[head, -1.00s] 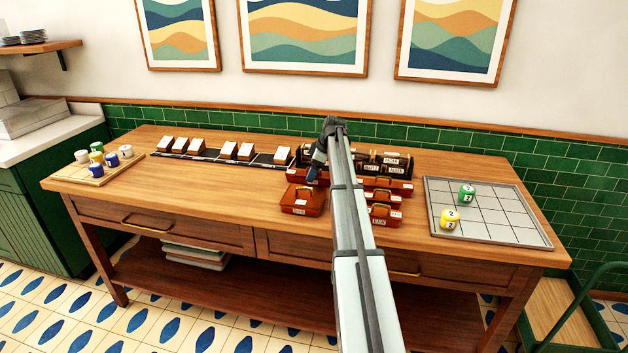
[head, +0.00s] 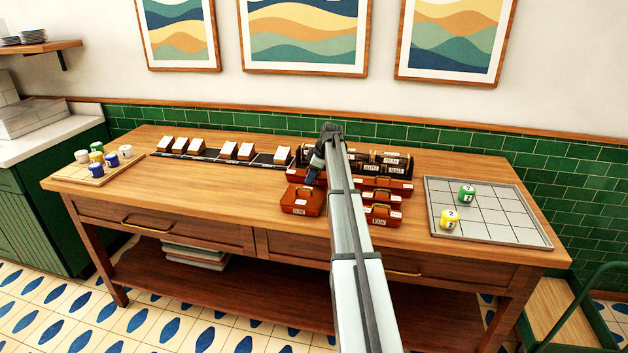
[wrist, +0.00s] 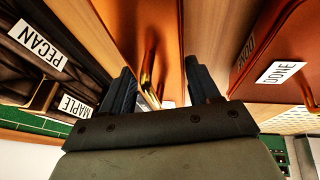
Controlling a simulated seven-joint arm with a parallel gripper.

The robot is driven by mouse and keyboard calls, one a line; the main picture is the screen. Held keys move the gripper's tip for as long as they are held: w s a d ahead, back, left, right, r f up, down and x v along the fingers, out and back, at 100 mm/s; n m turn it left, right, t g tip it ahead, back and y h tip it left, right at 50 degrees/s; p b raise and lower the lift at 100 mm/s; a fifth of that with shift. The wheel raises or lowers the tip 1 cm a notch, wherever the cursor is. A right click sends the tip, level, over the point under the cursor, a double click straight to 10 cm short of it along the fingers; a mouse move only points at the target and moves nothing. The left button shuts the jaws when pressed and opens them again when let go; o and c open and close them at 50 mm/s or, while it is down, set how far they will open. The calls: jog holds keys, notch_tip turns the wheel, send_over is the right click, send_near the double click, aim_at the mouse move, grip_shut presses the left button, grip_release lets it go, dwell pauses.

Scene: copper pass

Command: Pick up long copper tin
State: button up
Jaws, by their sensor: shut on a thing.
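My gripper (head: 311,175) is at a copper tin (head: 294,176) in the back left of the tin group, in the head view. In the wrist view, my gripper (wrist: 160,78) has a finger on each side of the tin's brass handle (wrist: 147,72) and is shut on it. The orange-brown lid of this copper tin (wrist: 152,25) shows beyond the fingers. My arm hides much of it in the head view, so I cannot tell its full length or whether it is clear of the table.
Another copper tin (head: 302,201) stands just in front, and several more (head: 388,186) stand to the right. A dark rack with labels (head: 392,162) is behind; its PECAN label (wrist: 37,49) shows close at left. A grey gridded tray (head: 500,218) is at right.

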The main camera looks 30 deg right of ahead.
jog(key=c, duration=0.6)
jog(key=shift+r, duration=0.1)
